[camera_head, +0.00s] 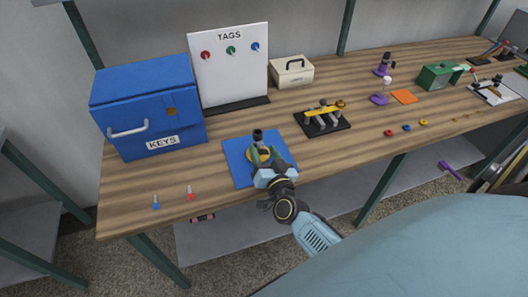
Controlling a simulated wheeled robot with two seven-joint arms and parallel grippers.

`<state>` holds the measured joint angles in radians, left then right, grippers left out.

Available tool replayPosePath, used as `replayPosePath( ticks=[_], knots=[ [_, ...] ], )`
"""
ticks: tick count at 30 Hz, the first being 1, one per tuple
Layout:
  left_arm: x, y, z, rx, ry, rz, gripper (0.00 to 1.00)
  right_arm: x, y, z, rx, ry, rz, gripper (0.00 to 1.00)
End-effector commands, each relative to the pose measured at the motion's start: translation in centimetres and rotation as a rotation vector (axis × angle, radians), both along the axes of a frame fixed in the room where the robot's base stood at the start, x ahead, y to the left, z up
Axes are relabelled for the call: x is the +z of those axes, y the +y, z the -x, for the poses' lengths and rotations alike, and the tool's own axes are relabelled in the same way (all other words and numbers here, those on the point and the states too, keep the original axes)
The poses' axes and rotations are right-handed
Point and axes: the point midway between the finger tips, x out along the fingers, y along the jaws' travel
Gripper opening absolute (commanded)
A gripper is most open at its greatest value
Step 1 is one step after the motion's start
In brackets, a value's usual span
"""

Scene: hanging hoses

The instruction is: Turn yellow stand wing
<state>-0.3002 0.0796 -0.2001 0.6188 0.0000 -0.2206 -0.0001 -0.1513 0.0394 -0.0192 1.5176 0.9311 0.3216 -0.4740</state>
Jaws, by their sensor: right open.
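A stand with yellow parts (265,156) and a dark upright top is on a blue mat (236,165) in the middle of the bench. My right gripper (265,157) reaches in from the front with its jaws open. Its two fingers are on either side of the stand, low near the mat. Whether the fingers touch the stand, I cannot tell. The gripper body hides the stand's near side, and the wing is not clear at this size. My left gripper is not in view.
A blue KEYS box (150,85) and a white TAGS board (228,65) stand behind to the left. A black base (340,128) with a yellow bar is to the right. Small blue and red pegs (191,192) are near the front edge.

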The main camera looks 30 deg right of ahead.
Motion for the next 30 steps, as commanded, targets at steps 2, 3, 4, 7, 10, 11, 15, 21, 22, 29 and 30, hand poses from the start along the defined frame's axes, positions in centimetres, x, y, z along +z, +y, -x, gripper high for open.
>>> replayPosePath(
  ticks=[2,3,4,7,10,11,15,21,22,29,30],
  knots=[
    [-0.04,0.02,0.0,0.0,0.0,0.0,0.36,-0.03,-0.12,-0.42,0.0,0.001,0.001,0.51],
    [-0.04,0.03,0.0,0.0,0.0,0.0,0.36,-0.03,-0.13,-0.51,0.0,0.001,0.001,0.51],
    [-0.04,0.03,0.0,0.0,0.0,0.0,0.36,-0.02,-0.15,-0.56,0.0,0.001,0.001,0.51],
    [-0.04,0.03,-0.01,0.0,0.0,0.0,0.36,-0.01,-0.16,-0.6,0.0,0.001,0.001,0.51],
    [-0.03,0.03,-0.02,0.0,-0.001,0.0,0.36,-0.01,-0.16,-0.59,0.0,0.001,0.001,0.51],
    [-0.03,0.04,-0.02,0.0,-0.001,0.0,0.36,-0.01,-0.16,-0.58,0.0,0.001,0.001,0.51],
    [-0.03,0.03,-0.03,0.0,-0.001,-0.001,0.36,-0.01,-0.15,-0.57,0.0,0.001,0.001,0.33],
    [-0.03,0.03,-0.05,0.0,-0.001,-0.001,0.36,-0.01,-0.15,-0.56,0.0,0.001,0.001,0.06],
    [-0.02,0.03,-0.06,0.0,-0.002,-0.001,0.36,-0.01,-0.15,-0.56,0.0,0.001,0.001,0.06],
    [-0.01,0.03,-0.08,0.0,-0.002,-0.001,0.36,-0.01,-0.15,-0.55,0.0,-0.005,-0.025,0.06],
    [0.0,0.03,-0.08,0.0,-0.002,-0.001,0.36,-0.01,-0.15,-0.55,0.0,-0.008,-0.037,0.06]
  ],
)
